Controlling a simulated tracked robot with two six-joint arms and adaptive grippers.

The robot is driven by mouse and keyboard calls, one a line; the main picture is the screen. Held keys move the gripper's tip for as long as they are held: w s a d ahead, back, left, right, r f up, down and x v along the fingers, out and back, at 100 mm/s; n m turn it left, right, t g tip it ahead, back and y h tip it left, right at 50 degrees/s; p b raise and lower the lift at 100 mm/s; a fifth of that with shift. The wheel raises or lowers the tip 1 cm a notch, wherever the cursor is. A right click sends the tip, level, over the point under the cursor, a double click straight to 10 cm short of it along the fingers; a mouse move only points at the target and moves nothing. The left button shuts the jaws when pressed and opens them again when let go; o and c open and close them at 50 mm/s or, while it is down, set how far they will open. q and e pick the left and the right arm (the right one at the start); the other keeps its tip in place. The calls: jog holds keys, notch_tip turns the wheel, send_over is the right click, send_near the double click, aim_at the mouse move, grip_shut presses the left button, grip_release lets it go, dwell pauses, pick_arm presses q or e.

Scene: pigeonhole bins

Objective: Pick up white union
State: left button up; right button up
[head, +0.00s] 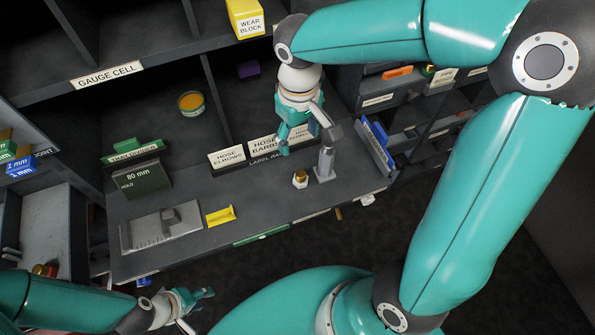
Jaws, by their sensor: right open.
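A small fitting (300,179) with a brass-coloured top and a pale lower part stands on the grey shelf, left of a grey metal stand; it may be the white union, but I cannot tell for sure. My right gripper (309,143) points down above the shelf, open, behind and above this fitting and near the label rack. Nothing shows between its fingers, which partly cover the labels. My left gripper (200,309) is low at the bottom left, in front of the shelf and away from the fitting; its finger opening is unclear.
A label rack (258,161) with hose signs stands behind the fitting. The grey metal stand (325,163) is close on its right. Bare shelf lies between.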

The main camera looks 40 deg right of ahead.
send_near(301, 173)
jog(key=f, duration=0.5)
jog(key=shift+w, duration=0.2)
jog(key=shift+s+f, duration=0.15)
jog(key=shift+f, duration=2.75)
jog(key=shift+c, duration=0.2)
grip_shut()
jog(key=shift+r, duration=0.2)
